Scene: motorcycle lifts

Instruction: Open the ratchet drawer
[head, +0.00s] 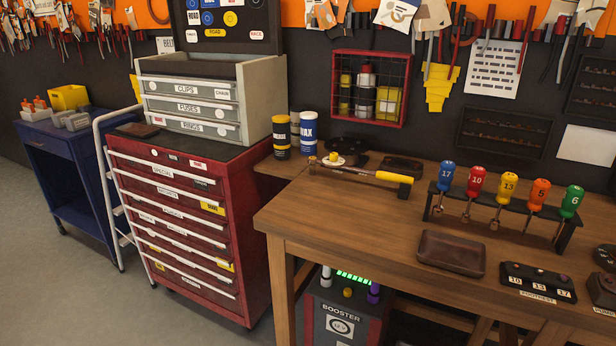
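A red tool cabinet (255,215) stands left of the workbench, with a stack of drawers that all look shut. Each drawer has a pale full-width handle strip. The top drawer's label (163,171) reads SPECIAL. The second drawer's label (168,194) and the labels lower down are too small to read surely, so I cannot tell which one is the ratchet drawer. Neither of my grippers is in view.
A grey chest (262,98) with CLIPS, FUSES and RINGS drawers sits on the cabinet. A blue cart (60,150) stands to the left. The wooden workbench (340,222), holding coloured-handled drivers (508,187), is on the right. The floor (60,290) before the cabinet is clear.

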